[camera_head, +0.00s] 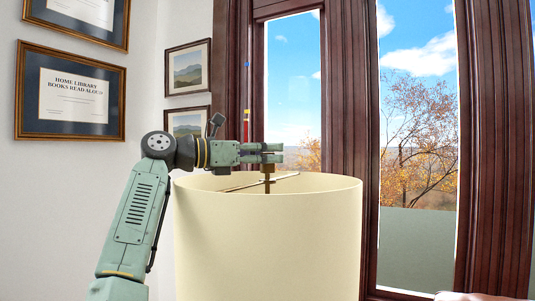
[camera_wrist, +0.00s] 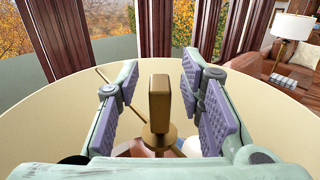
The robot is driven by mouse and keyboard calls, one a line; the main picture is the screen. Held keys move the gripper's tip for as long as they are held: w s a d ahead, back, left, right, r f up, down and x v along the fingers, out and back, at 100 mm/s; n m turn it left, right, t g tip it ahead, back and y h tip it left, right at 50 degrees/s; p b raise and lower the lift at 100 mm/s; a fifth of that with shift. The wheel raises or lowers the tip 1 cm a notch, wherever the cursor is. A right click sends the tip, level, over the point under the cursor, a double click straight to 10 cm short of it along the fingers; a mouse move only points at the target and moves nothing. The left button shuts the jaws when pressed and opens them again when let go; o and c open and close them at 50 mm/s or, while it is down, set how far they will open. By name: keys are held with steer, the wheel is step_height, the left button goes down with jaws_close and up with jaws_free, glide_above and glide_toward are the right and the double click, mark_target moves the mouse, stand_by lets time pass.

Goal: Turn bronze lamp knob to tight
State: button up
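The bronze lamp knob (camera_wrist: 159,103) is an upright, flat-sided block on a stem inside the lampshade. In the wrist view it stands between the purple-padded fingers of my gripper (camera_wrist: 161,78), with a visible gap on each side. The fingers are open and do not appear to touch it. In the head view my gripper (camera_head: 271,152) is above the rim of the cream lampshade (camera_head: 268,240), at the knob's top. The knob's stem (camera_head: 267,179) shows just below the fingers. How far the knob is turned cannot be told.
Thin rods (camera_head: 262,183) cross the shade's open top. A pale bulb (camera_wrist: 190,146) shows partly below the knob. Windows stand behind; framed pictures (camera_head: 70,95) hang on the left wall. A second lamp (camera_wrist: 292,27) stands on wooden furniture at the right.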

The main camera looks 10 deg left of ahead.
steer(key=v, duration=1.2)
steer(key=shift+o, duration=0.2)
